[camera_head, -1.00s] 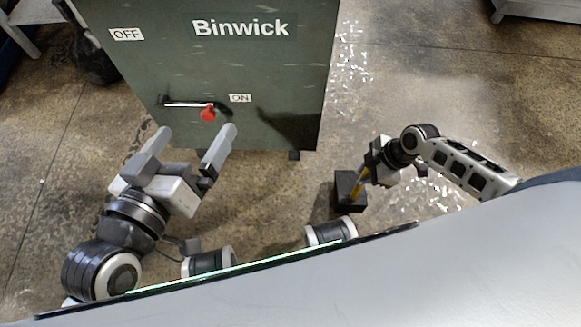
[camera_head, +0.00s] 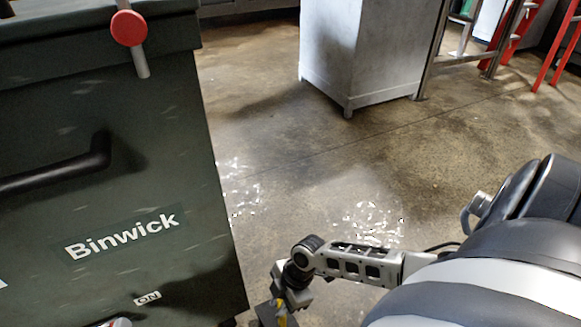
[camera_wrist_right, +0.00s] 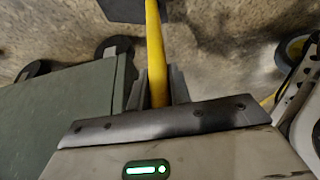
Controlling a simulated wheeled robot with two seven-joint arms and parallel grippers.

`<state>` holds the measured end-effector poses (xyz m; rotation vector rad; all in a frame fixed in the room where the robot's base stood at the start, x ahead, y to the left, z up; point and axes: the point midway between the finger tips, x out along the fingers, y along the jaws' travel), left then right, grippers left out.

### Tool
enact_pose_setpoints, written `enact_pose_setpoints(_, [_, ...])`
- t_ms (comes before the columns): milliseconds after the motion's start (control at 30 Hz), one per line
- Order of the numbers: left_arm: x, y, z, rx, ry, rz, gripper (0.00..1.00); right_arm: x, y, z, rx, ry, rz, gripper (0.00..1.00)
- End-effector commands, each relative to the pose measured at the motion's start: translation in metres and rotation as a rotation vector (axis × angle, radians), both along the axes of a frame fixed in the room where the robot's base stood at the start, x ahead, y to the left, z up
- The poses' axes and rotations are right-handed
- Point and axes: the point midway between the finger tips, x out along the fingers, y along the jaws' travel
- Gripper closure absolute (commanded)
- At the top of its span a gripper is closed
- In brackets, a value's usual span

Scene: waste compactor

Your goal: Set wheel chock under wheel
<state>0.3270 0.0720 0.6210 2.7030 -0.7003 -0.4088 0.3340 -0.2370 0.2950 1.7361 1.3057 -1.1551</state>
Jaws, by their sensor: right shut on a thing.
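The wheel chock is a dark block (camera_head: 266,315) with a yellow handle. My right gripper (camera_head: 284,303) is shut on the handle, low beside the compactor's right side. In the right wrist view, the yellow handle (camera_wrist_right: 155,45) runs up between my right gripper's fingers (camera_wrist_right: 156,85) to the dark block (camera_wrist_right: 122,9), cut by the top edge. The green Binwick compactor (camera_head: 95,225) fills the left of the head view. In the wrist view, dark wheels (camera_wrist_right: 116,46) (camera_wrist_right: 34,70) show beside a green panel (camera_wrist_right: 70,115). I cannot tell if the block touches a wheel. My left gripper is out of view.
A grey cabinet (camera_head: 362,45) stands at the back. Metal rails and a red ladder (camera_head: 560,60) are at the far right. The concrete floor (camera_head: 320,150) between compactor and cabinet is clear.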

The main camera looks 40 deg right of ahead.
Motion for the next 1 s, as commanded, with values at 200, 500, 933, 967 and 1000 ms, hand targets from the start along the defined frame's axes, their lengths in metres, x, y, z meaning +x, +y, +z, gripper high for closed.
enact_pose_setpoints(200, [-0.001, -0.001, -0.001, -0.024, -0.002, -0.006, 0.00, 0.017, 0.048, 0.003, 0.008, -0.011, 0.001, 1.00])
enact_pose_setpoints(500, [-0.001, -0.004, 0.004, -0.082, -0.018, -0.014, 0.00, 0.032, 0.103, 0.002, 0.007, -0.009, 0.001, 1.00])
enact_pose_setpoints(933, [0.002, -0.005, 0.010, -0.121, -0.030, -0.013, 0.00, 0.039, 0.124, 0.003, 0.005, -0.008, 0.000, 1.00])
enact_pose_setpoints(967, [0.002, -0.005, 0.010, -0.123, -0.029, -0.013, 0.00, 0.039, 0.126, 0.003, 0.006, -0.008, 0.000, 1.00])
enact_pose_setpoints(1000, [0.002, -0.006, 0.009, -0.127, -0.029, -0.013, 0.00, 0.040, 0.130, 0.003, 0.007, -0.009, 0.000, 1.00])
